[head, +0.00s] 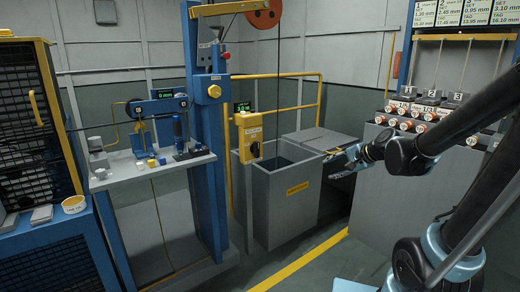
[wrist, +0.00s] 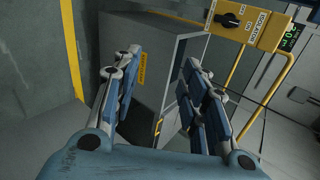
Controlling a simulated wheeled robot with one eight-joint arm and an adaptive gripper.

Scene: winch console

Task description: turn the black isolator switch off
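The black isolator switch (wrist: 230,19) is a knob on the yellow isolator box (wrist: 262,24), at the upper right of the wrist view, with lettering beside it. The knob's exact setting is too small to tell.
A grey bin (head: 287,205) with a yellow label stands below the box, left of my gripper. Yellow railings (head: 290,108) are behind it. A workbench (head: 150,172) is at left. A grey console with several red-and-white knobs (head: 420,127) is at right.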

